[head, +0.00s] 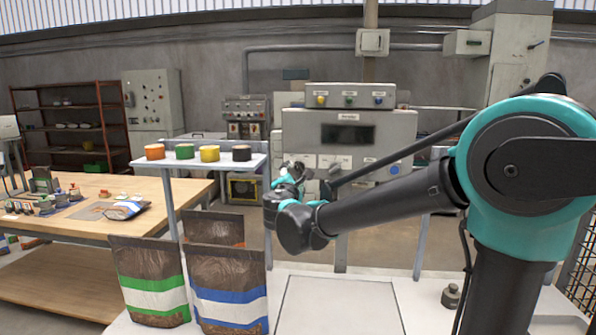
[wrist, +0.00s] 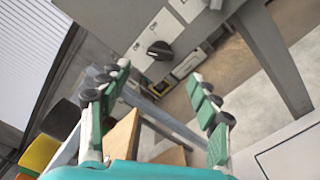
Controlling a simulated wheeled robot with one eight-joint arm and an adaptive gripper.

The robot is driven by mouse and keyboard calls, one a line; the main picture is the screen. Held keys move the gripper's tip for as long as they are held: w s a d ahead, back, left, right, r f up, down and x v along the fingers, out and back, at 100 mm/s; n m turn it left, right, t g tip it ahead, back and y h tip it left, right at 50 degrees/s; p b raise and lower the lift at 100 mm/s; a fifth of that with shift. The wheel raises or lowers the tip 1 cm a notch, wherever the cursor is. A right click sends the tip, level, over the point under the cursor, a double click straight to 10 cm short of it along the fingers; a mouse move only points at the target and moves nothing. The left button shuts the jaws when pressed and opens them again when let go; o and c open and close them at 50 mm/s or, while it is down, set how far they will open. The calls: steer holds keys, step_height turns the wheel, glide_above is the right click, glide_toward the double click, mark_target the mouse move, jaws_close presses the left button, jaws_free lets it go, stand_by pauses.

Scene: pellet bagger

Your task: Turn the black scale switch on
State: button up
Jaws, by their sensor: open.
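The black scale switch (wrist: 160,50) is a round rotary knob on the grey panel of the scale cabinet (head: 300,135), beside white label plates. In the wrist view it lies just beyond and between my fingertips, apart from them. I cannot read its position. My gripper (wrist: 160,73) is open and empty, with its green and grey fingers spread. In the head view my gripper (head: 294,172) is in front of the cabinet's lower left part. I cannot clearly make out the switch there.
A shelf (head: 145,163) with orange, green, yellow and black rolls stands left of my gripper. Bags (head: 150,280) stand below it. A blue button (head: 394,169) is at the cabinet's right. The flat platform (head: 340,305) in front is clear.

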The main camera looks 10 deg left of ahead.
mark_target(298, 169)
steer(key=w, duration=0.8)
steer(key=shift+w+d, duration=0.15)
steer(key=shift+w, duration=0.25)
steer(key=c, duration=1.2)
steer(key=shift+o, duration=0.2)
steer(key=shift+m, duration=0.3)
steer(key=m, duration=0.5)
steer(key=shift+m, duration=0.3)
steer(key=m, duration=0.5)
steer(key=shift+m, duration=0.3)
